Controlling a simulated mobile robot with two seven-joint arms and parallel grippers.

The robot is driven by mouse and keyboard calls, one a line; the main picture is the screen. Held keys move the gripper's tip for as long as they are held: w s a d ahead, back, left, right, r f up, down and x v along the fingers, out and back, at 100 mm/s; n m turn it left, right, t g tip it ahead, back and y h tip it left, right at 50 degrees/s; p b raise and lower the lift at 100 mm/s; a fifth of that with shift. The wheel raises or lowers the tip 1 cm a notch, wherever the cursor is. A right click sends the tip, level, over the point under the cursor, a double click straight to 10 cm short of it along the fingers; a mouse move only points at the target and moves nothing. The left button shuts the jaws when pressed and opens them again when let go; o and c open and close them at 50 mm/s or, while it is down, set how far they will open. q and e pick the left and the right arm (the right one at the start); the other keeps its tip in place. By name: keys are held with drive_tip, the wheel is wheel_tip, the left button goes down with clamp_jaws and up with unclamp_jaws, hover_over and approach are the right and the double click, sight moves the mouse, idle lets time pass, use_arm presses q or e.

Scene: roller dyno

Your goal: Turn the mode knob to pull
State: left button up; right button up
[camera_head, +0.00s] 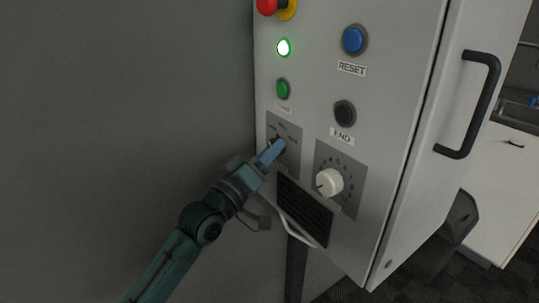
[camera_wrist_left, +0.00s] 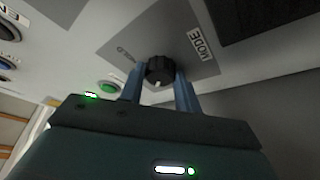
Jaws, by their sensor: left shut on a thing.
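The mode knob (camera_wrist_left: 160,69) is a small black ridged knob on a grey plate (camera_wrist_left: 215,62) marked MODE in the left wrist view. A second word on the plate is partly covered, and I cannot read the knob's setting for sure. In the head view the plate (camera_head: 291,131) is at the left of the cabinet front, with the knob mostly hidden behind my gripper. My left gripper (camera_head: 275,149) reaches up from the lower left. Its two blue fingers (camera_wrist_left: 160,85) stand on either side of the knob, shut on it. My right gripper is not in view.
The grey cabinet (camera_head: 311,90) carries a white dial (camera_head: 330,182), a black END button (camera_head: 344,113), a blue RESET button (camera_head: 354,40), green lights or buttons (camera_head: 283,89) and a red stop button (camera_head: 267,5). A vent (camera_head: 304,209) lies below. A door handle (camera_head: 480,104) sticks out at right.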

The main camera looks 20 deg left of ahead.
use_arm(q)
drive_tip(key=m+h+b, duration=0.1)
drive_tip(key=m, duration=0.2)
drive_tip(key=m+g+h+b, duration=0.1)
drive_tip(key=m+h, duration=0.1)
drive_tip(key=m, duration=0.2)
drive_tip(key=m+h+b, duration=0.2)
drive_tip(key=m, duration=0.2)
drive_tip(key=shift+w+a+f+g, duration=0.1)
drive_tip(key=shift+w+a+g, duration=0.05)
drive_tip(key=shift+a+g, duration=0.15)
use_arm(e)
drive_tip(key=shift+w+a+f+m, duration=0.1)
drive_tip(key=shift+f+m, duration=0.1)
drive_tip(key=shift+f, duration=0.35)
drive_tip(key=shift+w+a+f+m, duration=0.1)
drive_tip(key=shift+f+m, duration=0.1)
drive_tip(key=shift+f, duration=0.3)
use_arm(q)
drive_tip(key=shift+m+h, duration=0.3)
drive_tip(key=shift+m, duration=0.1)
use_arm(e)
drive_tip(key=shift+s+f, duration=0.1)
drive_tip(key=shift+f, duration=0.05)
use_arm(q)
drive_tip(key=o, duration=1)
drive_tip(key=shift+d, duration=0.1)
drive_tip(key=shift+c, duration=0.2)
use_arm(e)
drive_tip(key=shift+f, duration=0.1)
